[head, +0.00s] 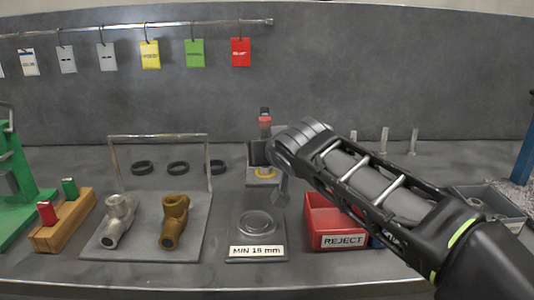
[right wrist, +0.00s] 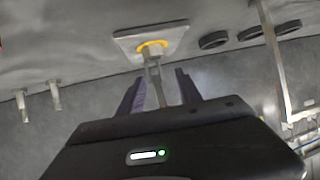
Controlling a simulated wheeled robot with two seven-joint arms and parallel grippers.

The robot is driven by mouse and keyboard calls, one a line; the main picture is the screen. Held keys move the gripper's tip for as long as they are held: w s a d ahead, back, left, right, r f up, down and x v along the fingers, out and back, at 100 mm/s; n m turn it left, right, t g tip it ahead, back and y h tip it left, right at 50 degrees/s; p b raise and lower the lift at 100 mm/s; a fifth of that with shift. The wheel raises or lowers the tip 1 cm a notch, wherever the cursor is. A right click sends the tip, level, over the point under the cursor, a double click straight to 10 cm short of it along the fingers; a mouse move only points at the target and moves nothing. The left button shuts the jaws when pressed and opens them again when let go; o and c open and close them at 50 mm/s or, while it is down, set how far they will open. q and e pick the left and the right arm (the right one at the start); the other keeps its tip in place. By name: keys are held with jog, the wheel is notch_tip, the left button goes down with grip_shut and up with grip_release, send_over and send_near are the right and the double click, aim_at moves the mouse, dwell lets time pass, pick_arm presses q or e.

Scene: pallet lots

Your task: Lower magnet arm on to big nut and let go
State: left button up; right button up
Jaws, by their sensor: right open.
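My right arm (head: 370,185) reaches in from the right, and its hand hides part of a small stand (head: 262,178) with a yellow ring (head: 265,173) and a red-topped post (head: 265,120). In the right wrist view my right gripper (right wrist: 160,88) is open, its two dark fingers apart. A thin grey bar (right wrist: 155,78), perhaps the magnet arm, shows between them. Beyond it a grey piece (right wrist: 151,60), perhaps the big nut, shows at the yellow ring on the stand's plate (right wrist: 125,41). I cannot tell whether bar and piece touch. My left gripper is not in view.
A red REJECT bin (head: 325,215) stands right of the stand. A plate labelled MIN 16 mm (head: 257,252) with a clear disc is in front. Two pipe fittings (head: 174,222) lie on a plate (head: 140,240) beside a wire frame (head: 160,137). Several black rings (head: 178,168) lie behind.

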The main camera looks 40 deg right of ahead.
jog(key=p+v, duration=0.1)
jog(key=v, duration=0.6)
jog(key=shift+s+a+p, duration=0.15)
jog(key=shift+s+p, duration=0.1)
jog(key=shift+p, duration=0.1)
jog(key=shift+r, duration=0.15)
